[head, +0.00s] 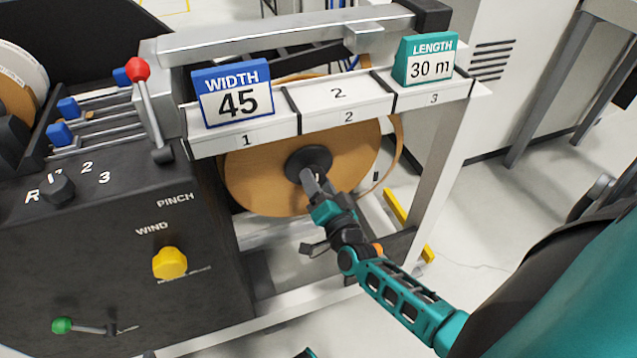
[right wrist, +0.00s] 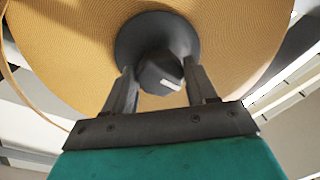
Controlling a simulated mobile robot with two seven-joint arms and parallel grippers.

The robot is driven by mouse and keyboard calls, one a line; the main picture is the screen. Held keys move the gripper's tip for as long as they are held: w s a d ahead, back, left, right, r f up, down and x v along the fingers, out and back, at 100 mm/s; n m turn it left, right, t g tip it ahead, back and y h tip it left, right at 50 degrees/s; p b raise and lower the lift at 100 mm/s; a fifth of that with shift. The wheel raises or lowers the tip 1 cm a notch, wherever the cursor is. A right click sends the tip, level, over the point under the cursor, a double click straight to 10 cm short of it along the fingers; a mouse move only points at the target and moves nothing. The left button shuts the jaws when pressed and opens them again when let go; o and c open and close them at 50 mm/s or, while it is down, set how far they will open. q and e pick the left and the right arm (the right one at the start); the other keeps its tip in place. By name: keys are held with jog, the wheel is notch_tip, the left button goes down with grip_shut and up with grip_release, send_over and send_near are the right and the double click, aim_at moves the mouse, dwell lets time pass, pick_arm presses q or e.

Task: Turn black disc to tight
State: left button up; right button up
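The black disc (head: 308,162) sits at the centre of a large tan roll of edge banding (head: 345,165) under the numbered shelf. In the right wrist view the disc (right wrist: 155,32) carries a dark raised knob (right wrist: 160,70) with a short white mark at its lower right. My right gripper (head: 310,178) reaches in from below right. Its two fingers (right wrist: 163,88) stand open on either side of the knob, with a narrow gap on the left; contact on the right is unclear. In the head view the gripper hides the knob.
A shelf (head: 340,122) above the roll holds a blue WIDTH 45 sign (head: 236,95) and a teal LENGTH 30 m sign (head: 425,62). At left, a black control box (head: 110,240) has a yellow knob (head: 170,263), a red-topped lever (head: 138,68) and a green-tipped lever (head: 62,325).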

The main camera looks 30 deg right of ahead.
jog(key=o, duration=0.3)
jog(key=shift+o, duration=0.2)
pick_arm(q)
jog(key=shift+s+a+r+p, duration=0.15)
jog(key=shift+r+p, duration=0.2)
jog(key=shift+p, duration=0.25)
jog(key=shift+s+a+r+p, duration=0.1)
jog(key=shift+r+p, duration=0.2)
jog(key=shift+p, duration=0.3)
pick_arm(e)
jog(key=v, duration=1.2)
jog(key=shift+s, duration=0.4)
jog(key=shift+a, duration=0.2)
jog(key=s+a+r+n+g+y, duration=0.25)
jog(key=a+n+g+y, duration=0.45)
jog(key=a+n, duration=0.65)
pick_arm(q)
jog(key=s+a+r+y+p, duration=0.1)
jog(key=a+r+p, duration=0.2)
jog(key=r+p, duration=0.7)
jog(key=p, duration=0.5)
jog(key=shift+s+r, duration=0.2)
jog(key=shift+r, duration=0.15)
pick_arm(e)
jog(key=s+d+r+h, duration=0.1)
jog(key=s+d+r, duration=0.1)
jog(key=r, duration=0.7)
jog(key=shift+d+r+g, duration=0.3)
jog(key=shift+d+r, duration=0.05)
jog(key=shift+d, duration=0.55)
